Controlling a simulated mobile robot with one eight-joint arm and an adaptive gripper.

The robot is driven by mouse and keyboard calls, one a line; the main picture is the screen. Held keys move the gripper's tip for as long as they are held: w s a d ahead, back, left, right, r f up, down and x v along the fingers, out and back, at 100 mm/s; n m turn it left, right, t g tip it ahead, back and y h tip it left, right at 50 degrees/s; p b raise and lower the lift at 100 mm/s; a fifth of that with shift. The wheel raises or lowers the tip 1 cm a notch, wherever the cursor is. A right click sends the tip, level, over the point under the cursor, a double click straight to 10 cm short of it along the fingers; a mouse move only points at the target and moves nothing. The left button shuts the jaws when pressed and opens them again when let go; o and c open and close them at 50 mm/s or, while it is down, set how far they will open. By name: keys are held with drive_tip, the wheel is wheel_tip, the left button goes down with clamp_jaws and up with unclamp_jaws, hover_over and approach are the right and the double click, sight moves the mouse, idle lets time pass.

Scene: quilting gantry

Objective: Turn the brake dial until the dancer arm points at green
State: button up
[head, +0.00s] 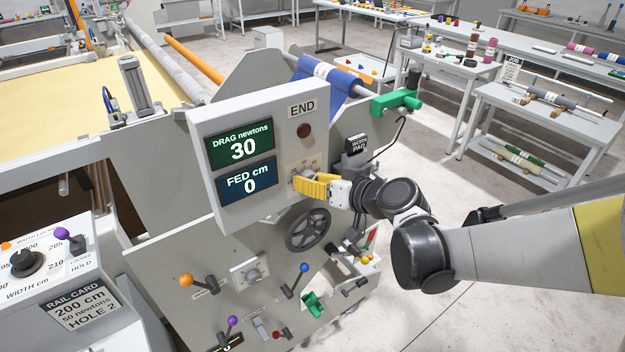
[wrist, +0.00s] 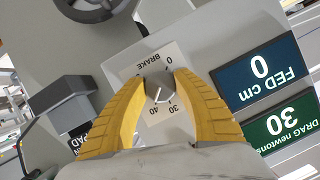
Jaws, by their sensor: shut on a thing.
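The brake dial (wrist: 158,88) is a small grey knob on a white plate marked BRAKE, with 0, 30 and 40 readable in the wrist view. Its pale pointer line is on the side of the 30 and 40 marks; the exact reading is unclear. My gripper (wrist: 160,95) has its yellow fingers on either side of the knob and is shut on it. In the head view my gripper (head: 303,185) hides most of the dial. A small red and green coloured scale (head: 371,237) shows below my wrist; I cannot make out the dancer arm's pointer.
The display box (head: 240,150) reads DRAG newtons 30 and FED cm 0. A handwheel (head: 313,230) and ball-topped levers sit below it. A rail card (head: 80,303) reads 200 cm, 50 newtons, HOLE 2. A green bracket (head: 397,102) is above my wrist.

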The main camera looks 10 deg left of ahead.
drive_tip(key=shift+m+g+y+b, duration=0.35)
drive_tip(key=shift+m+g+y, duration=0.05)
drive_tip(key=shift+m, duration=0.3)
drive_tip(key=o, duration=1.2)
drive_tip(key=shift+a, duration=0.1)
drive_tip(key=shift+c, duration=0.2)
drive_tip(key=v, duration=1.2)
